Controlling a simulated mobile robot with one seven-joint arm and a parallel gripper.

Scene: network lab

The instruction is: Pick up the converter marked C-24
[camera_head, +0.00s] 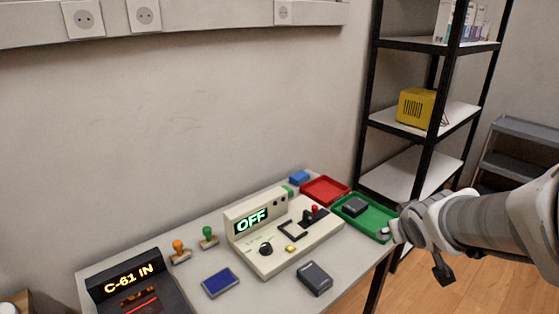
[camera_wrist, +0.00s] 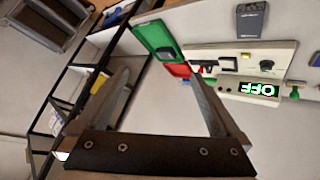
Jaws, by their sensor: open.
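Two dark grey box-shaped units could be converters, but I cannot read C-24 on either. One (camera_head: 314,278) lies on the table in front of the cream console, and it also shows at the top of the wrist view (camera_wrist: 250,18). The other (camera_head: 355,207) lies in the green tray (camera_head: 376,230), and it shows in the wrist view too (camera_wrist: 167,53). My gripper (camera_wrist: 158,78) is open and empty. In the head view it is beside the green tray's right end, apart from both units, its fingers hard to make out.
The cream console (camera_head: 290,262) reads OFF. A black device (camera_head: 135,284) reads C-61 IN. A red tray (camera_head: 325,190), a blue flat block (camera_head: 219,283) and two stamps (camera_head: 208,240) stand on the table. A black-framed shelf (camera_head: 428,137) with a yellow box (camera_head: 416,107) stands behind at right.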

